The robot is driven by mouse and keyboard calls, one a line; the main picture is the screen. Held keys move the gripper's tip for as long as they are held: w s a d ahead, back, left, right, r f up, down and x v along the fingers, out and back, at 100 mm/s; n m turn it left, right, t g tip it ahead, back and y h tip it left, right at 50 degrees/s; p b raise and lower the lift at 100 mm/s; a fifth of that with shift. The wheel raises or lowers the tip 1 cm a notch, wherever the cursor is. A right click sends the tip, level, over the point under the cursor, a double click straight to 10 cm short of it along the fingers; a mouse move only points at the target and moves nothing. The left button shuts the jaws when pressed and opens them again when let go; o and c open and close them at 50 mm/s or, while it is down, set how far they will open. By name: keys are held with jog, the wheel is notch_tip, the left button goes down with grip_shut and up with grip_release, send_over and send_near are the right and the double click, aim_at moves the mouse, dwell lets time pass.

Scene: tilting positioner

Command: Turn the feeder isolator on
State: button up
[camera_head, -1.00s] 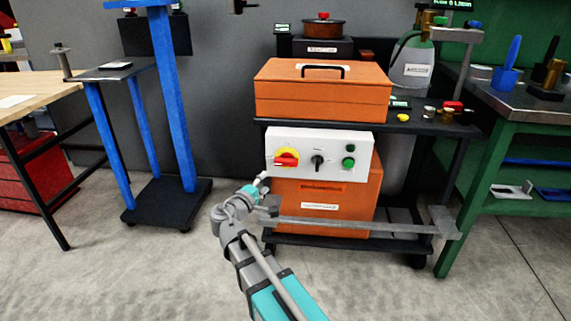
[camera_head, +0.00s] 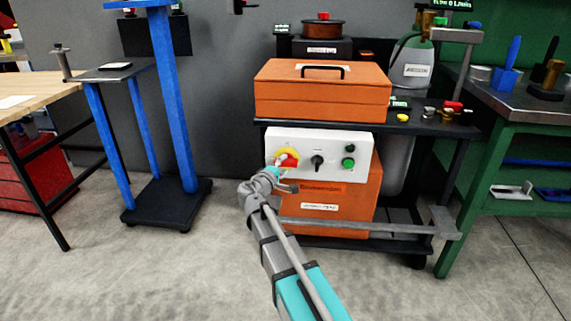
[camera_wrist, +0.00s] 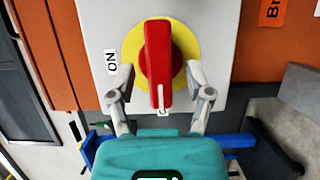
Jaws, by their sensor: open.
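The feeder isolator is a red handle (camera_head: 291,160) on a yellow disc, on the left of a white control panel (camera_head: 335,140). In the wrist view the red handle (camera_wrist: 158,60) stands lengthwise up the picture on the yellow disc (camera_wrist: 187,48). An "ON" label (camera_wrist: 112,61) lies left of the disc, its text turned sideways. My gripper (camera_wrist: 161,78) is open, with one finger on each side of the handle's lower part. Gaps show between fingers and handle. In the head view my gripper (camera_head: 279,168) partly covers the isolator.
The panel also carries a black selector (camera_head: 317,161) and a green button (camera_head: 348,162). An orange toolbox (camera_head: 323,98) sits on the cart above. A grey bar (camera_head: 355,228) crosses low in front of the orange cabinet (camera_head: 340,205). A blue frame (camera_head: 172,100) stands left.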

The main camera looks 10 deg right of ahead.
jog(key=shift+x, duration=0.9)
grip_shut()
